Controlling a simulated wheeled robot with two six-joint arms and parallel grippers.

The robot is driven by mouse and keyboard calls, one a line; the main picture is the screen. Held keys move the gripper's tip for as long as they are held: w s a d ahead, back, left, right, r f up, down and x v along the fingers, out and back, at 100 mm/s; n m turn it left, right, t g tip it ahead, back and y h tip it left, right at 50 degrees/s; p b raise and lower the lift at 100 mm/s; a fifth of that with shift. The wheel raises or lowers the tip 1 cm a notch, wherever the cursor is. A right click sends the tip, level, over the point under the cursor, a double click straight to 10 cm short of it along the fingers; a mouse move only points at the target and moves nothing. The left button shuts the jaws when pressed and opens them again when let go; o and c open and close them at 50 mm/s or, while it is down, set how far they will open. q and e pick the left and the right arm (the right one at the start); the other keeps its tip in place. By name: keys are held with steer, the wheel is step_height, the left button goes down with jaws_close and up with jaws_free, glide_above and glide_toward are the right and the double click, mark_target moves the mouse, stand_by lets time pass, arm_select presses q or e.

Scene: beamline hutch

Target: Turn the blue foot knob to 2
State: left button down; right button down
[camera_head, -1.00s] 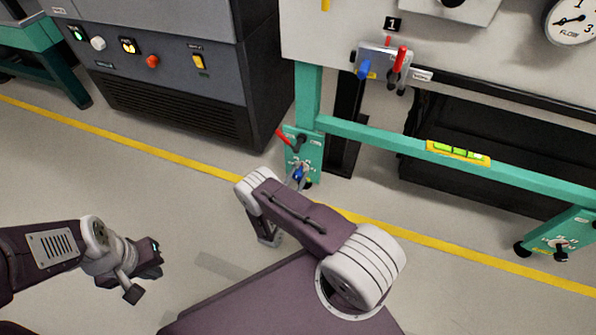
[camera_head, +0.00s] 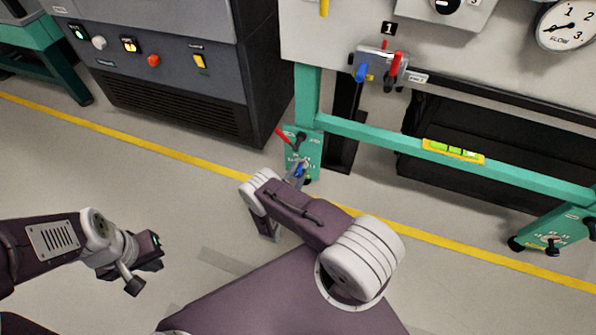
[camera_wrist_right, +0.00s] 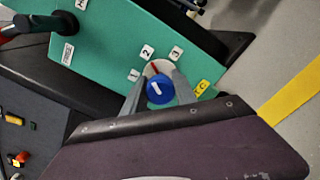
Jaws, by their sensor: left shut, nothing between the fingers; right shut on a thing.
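The blue foot knob (camera_wrist_right: 160,89) sits on a white disc on the green foot plate (camera_wrist_right: 100,60) in the right wrist view. Labels 1 (camera_wrist_right: 133,75), 2 (camera_wrist_right: 147,51) and 3 (camera_wrist_right: 177,52) stand around it. A small red mark on the disc lies towards label 2. The knob's face has a short slanted white bar. My right gripper (camera_wrist_right: 159,93) is shut on the knob, one finger on each side. In the head view the knob (camera_head: 299,170) is small and partly hidden by this gripper (camera_head: 297,174). My left gripper (camera_head: 150,256) is shut and empty above the floor, far left.
A red-handled lever (camera_head: 287,136) is on the same foot plate, just above the knob. A green rail (camera_head: 380,139) with a yellow level (camera_head: 453,150) runs right. A dark cabinet (camera_head: 180,75) stands at the back left. The floor before it is clear.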

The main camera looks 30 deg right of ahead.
steer(key=c, duration=1)
jaws_free()
steer(key=shift+a, duration=0.1)
steer(key=p+v, duration=0.4)
steer(key=v, duration=0.5)
